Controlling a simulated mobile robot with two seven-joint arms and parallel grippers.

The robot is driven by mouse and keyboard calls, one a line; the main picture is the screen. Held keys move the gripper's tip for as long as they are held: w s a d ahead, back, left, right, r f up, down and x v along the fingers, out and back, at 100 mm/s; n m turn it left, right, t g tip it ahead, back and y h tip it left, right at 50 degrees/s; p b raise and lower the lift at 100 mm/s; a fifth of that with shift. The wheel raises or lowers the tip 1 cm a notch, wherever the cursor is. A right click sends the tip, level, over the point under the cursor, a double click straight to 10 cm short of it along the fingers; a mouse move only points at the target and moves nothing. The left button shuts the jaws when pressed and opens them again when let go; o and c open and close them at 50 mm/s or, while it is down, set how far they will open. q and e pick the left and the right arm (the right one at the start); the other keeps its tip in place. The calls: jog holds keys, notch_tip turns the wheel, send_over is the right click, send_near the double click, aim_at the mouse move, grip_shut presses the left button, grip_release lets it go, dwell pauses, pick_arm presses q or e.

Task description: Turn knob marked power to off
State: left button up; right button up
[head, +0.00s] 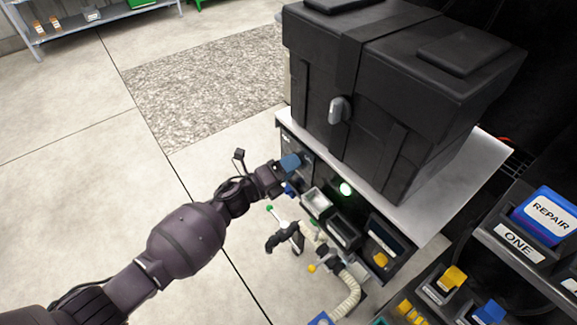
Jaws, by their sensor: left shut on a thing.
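A dark panel (371,223) with knobs and small fittings runs along the front below the pale counter. My left gripper (281,173) is at the panel's upper left corner, shut on a blue knob (291,161). The gripper hides part of the knob and the panel around it. A small white label (286,138) is above it, too small to read, so I cannot tell which knob is marked power or which way it points. My right gripper is not in view.
A large black case (385,90) stands on the pale counter (440,205). A green light (345,188) glows on the panel. Below hang a pale hose (347,296) and a black nozzle-like part (284,238). Open floor lies left.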

pick_arm(q)
jog(key=n+p, duration=0.1)
jog(key=n, duration=0.3)
jog(key=n+p, duration=0.1)
jog(key=n, duration=0.8)
jog(key=shift+r+p, duration=0.35)
jog(key=shift+p, duration=0.05)
dwell(0.3)
jog(key=o, duration=0.9)
jog(key=shift+a, duration=0.15)
